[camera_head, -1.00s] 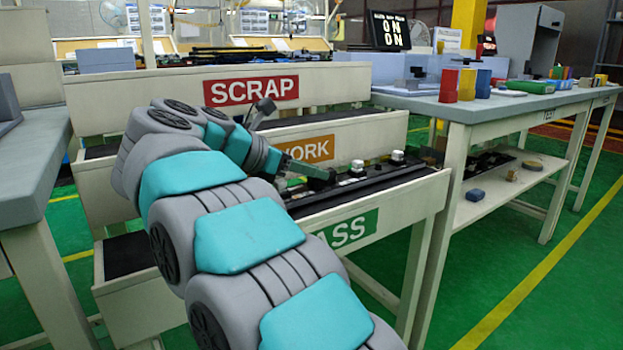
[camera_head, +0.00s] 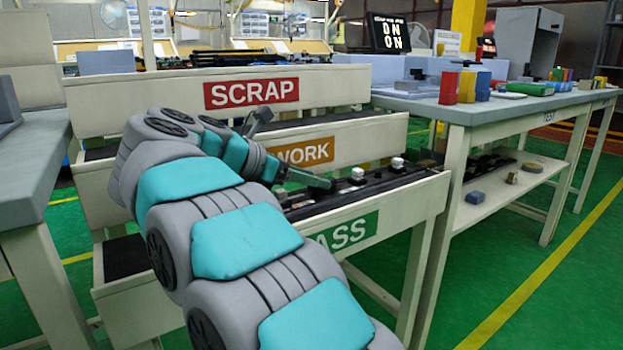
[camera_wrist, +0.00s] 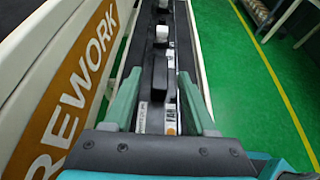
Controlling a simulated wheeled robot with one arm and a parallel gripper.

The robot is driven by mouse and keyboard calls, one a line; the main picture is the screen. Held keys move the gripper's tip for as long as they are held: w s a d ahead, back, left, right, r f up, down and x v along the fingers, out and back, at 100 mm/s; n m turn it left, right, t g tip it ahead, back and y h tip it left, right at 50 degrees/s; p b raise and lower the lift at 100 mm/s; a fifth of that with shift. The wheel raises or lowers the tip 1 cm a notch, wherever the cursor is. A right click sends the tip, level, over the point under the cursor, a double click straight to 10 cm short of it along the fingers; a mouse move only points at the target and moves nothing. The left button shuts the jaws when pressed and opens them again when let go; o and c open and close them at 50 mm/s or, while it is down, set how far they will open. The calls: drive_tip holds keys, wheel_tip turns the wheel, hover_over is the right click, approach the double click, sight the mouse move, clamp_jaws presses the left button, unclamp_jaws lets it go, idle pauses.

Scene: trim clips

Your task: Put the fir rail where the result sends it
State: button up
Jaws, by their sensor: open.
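A dark rail (camera_wrist: 158,80) with a raised black block, a white label and an orange dot lies lengthwise on the PASS tier, between my gripper's fingers in the wrist view. In the head view, my gripper (camera_head: 322,182) is low over the PASS tier (camera_head: 420,200), and my arm hides the tier's left part. The REWORK tier (camera_head: 365,140) and SCRAP tier (camera_head: 335,85) rise behind.
White blocks (camera_head: 397,163) stand on dark parts farther along the PASS tier. The TEST bench (camera_head: 450,110) on the right holds coloured blocks. A grey bench (camera_head: 40,150) stands left. Green floor is clear at right.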

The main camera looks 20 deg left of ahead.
sight(281, 190)
drive_tip(key=v, duration=0.7)
drive_tip(key=shift+f, duration=0.1)
drive_tip(key=shift+w, duration=0.1)
